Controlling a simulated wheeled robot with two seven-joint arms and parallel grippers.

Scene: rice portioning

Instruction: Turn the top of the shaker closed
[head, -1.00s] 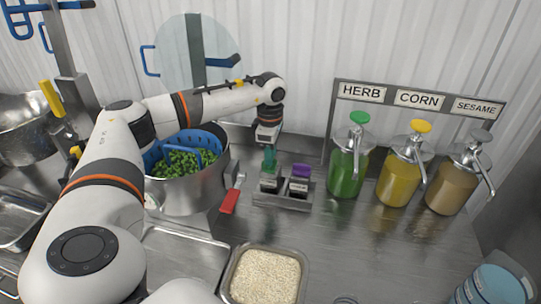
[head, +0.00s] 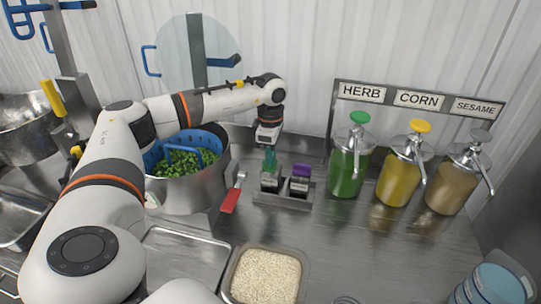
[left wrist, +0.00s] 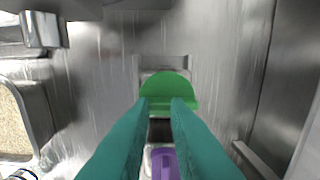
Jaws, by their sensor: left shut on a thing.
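The green-topped shaker (head: 269,184) stands in the left slot of a small metal holder (head: 265,202) in the head view. My left gripper (head: 269,158) points down from above, and its teal fingers are shut on the shaker's green top. In the left wrist view, the green top (left wrist: 168,88) shows as a rounded flap between and beyond the fingertips (left wrist: 157,104). The fingers hide part of the top. A purple-topped shaker (head: 300,184) stands in the slot to the right. My right gripper is not in view.
A steel pot (head: 192,192) with a blue strainer of green vegetables stands to the left. A red-handled tool (head: 231,200) lies beside it. Herb (head: 345,172), corn (head: 398,180) and sesame (head: 447,190) dispensers stand to the right. A tray of rice (head: 230,282) is in front.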

